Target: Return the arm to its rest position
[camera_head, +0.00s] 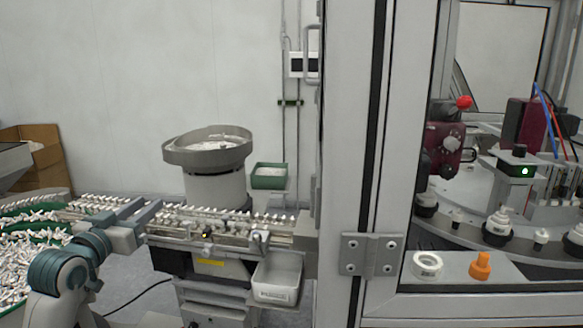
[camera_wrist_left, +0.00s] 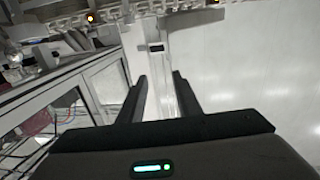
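My left arm comes in at the lower left of the head view, with its wrist and gripper (camera_head: 140,211) over the left part of the feeder line. The finger tips are hard to make out there. In the left wrist view the two dark fingers of the gripper (camera_wrist_left: 159,76) stand apart with nothing between them, so it is open and empty. My right arm and right gripper show in neither view.
A feeder rail (camera_head: 225,228) with white caps runs by a bowl feeder (camera_head: 205,158). A white bin (camera_head: 277,279) hangs in front. A machine frame post (camera_head: 350,150) stands at centre right. A green tray (camera_head: 20,275) of white parts lies at left.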

